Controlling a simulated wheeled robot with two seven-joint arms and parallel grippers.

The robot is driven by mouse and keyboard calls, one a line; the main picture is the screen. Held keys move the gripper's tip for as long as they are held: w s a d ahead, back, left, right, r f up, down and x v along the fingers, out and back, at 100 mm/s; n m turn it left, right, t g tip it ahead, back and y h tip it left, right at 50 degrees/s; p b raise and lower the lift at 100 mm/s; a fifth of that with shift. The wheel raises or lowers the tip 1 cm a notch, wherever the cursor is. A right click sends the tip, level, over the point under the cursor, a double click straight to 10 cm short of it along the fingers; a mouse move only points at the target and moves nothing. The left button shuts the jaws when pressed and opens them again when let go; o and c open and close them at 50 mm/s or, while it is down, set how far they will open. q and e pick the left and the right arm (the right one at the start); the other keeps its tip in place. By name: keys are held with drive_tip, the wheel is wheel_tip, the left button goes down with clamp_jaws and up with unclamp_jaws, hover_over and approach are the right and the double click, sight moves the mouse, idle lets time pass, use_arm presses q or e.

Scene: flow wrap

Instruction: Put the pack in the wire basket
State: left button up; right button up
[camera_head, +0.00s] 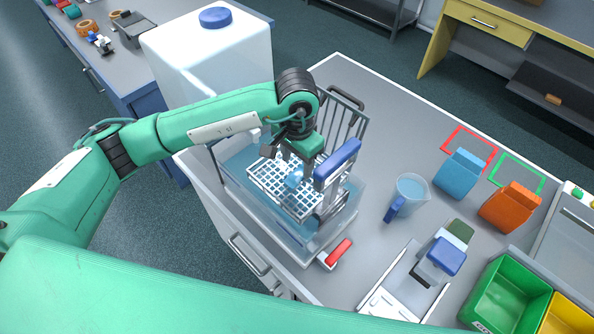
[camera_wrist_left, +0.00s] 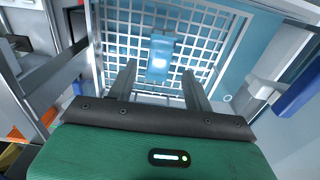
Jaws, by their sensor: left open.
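The wire basket (camera_head: 262,176) is a white grid held in a clear tank of water with a metal frame. It fills much of the left wrist view (camera_wrist_left: 112,30). The pack (camera_head: 293,179) is small and light blue and lies against the basket's grid; it also shows in the left wrist view (camera_wrist_left: 161,55). My left gripper (camera_head: 290,160) is above the basket, pointing down. Its two fingers are apart with nothing between them, and the pack shows beyond their tips, apart from them. My right gripper is not in view.
The clear tank (camera_head: 318,240) has a tall metal rack at its back and a blue handle (camera_head: 337,164). A measuring jug (camera_head: 409,193), a blue pouch (camera_head: 460,174), an orange pouch (camera_head: 510,207) and a green bin (camera_head: 505,295) stand to the right. A large white container (camera_head: 210,60) is behind.

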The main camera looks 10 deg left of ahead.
sight(297, 175)
use_arm(q)
wheel_tip(297, 175, up, 8)
drive_tip(key=b, duration=0.3)
idle(0.4)
drive_tip(key=shift+s, duration=0.1)
